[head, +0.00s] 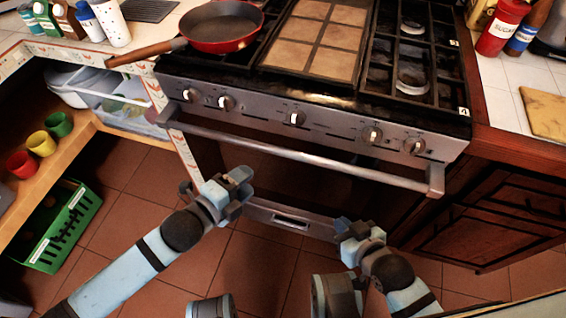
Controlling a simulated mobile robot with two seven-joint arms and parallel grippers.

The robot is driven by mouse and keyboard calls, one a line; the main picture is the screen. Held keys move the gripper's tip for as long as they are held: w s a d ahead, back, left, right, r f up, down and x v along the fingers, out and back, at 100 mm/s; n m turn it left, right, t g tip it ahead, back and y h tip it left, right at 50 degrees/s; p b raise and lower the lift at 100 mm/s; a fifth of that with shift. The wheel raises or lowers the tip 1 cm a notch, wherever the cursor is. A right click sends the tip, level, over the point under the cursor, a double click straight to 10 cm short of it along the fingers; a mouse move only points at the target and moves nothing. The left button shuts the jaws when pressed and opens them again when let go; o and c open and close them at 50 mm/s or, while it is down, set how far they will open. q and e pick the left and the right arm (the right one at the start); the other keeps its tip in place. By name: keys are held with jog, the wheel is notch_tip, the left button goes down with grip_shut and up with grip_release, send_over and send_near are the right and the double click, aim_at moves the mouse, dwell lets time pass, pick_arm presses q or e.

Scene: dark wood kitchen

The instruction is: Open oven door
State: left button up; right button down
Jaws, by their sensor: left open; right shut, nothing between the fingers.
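The oven (330,115) stands in front of me, with a silver control panel and a long bar handle (300,155) across its front. The dark oven door (270,175) is below and behind the handle and looks shut, though it is in shadow. My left gripper (238,182) is open and empty, below the left half of the handle, apart from it in the picture. My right gripper (346,228) is shut and empty, lower down in front of the oven's bottom drawer (290,218), clear of the handle.
A red pan (222,28) sits on the stove's left side, its wooden handle jutting left. Open shelves at left hold cups (40,143), with a green crate (62,228) on the floor below. Dark wood cabinets (490,205) are at right. Tiled floor (260,265) is open before the oven.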

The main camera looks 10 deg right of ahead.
aim_at(280, 155)
pick_arm(q)
jog(key=b+x, duration=0.2)
jog(key=x, duration=1.1)
jog(key=shift+w+d, duration=0.25)
jog(key=shift+w, duration=0.1)
grip_shut()
